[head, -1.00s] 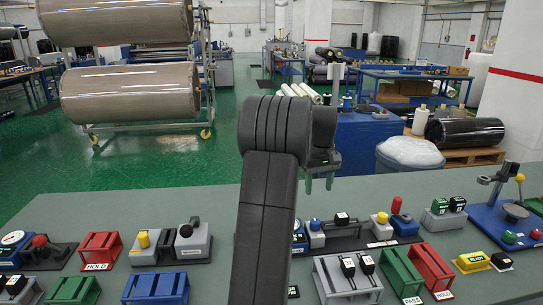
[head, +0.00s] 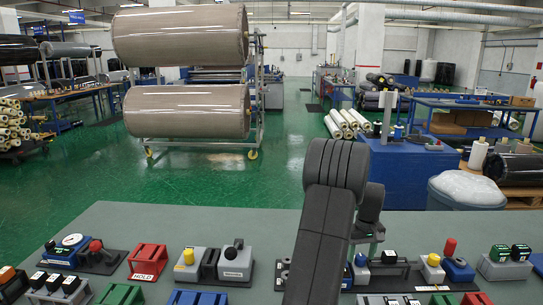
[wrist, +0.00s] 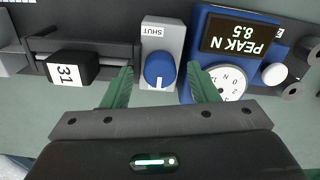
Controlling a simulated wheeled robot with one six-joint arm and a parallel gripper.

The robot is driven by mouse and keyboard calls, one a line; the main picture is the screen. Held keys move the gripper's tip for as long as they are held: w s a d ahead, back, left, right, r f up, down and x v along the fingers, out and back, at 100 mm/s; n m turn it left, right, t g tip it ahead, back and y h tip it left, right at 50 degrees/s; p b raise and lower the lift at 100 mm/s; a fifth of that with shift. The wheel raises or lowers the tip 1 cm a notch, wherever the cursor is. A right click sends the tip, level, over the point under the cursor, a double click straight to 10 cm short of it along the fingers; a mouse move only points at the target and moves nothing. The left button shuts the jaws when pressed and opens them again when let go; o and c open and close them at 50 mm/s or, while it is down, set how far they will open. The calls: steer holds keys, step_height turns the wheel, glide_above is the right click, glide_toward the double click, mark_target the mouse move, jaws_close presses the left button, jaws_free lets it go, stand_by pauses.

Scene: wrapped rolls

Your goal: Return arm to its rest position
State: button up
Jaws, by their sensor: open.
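My arm (head: 325,225) rises from the bottom of the head view, bent at a thick black elbow. My gripper hangs behind it over the grey-green bench (head: 200,215), partly hidden by the arm. In the wrist view my gripper (wrist: 163,85) has its two green fingers spread apart, with nothing between them. Below the fingers lie a grey block with a blue knob (wrist: 160,70) marked SHUT and a blue gauge (wrist: 230,55) reading PEAK N 8.5. The fingers overlap these in the picture; I cannot tell the gap.
Small fixtures crowd the bench, including a red HOLD rack (head: 147,262) and a grey yellow-knobbed block (head: 188,265).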

step_height(320, 180, up, 14)
steer(key=b, duration=0.1)
step_height(320, 180, down, 14)
steer(key=shift+r+p, duration=0.1)
steer(key=shift+p, duration=0.45)
steer(key=m, duration=0.5)
steer(key=m+p, duration=0.1)
steer(key=m, duration=0.4)
steer(key=m+p, duration=0.1)
steer(key=m, duration=0.3)
steer(key=shift+m, duration=0.4)
steer(key=m+p, duration=0.1)
steer(key=m, duration=0.4)
stand_by(0.4)
